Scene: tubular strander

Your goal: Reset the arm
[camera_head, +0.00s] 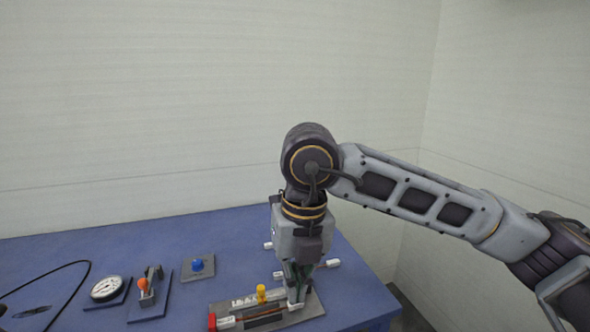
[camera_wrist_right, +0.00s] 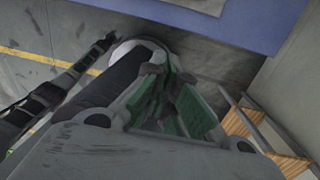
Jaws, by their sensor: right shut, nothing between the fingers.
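My right arm comes in from the right in the head view and bends down over the table. My right gripper (camera_head: 297,302) points down at the right end of a grey plate (camera_head: 222,309) that carries a yellow knob and a red-ended part. The fingers are shut with nothing between them. In the right wrist view the gripper (camera_wrist_right: 172,110) shows green finger pads close together. I cannot tell whether the fingertips touch the plate. My left gripper is not in view.
The blue table (camera_head: 120,245) also holds a round gauge (camera_head: 106,288), an orange-knobbed lever (camera_head: 144,287) and a blue button (camera_head: 197,265). A black cable (camera_head: 75,264) lies at left. Walls stand behind and right.

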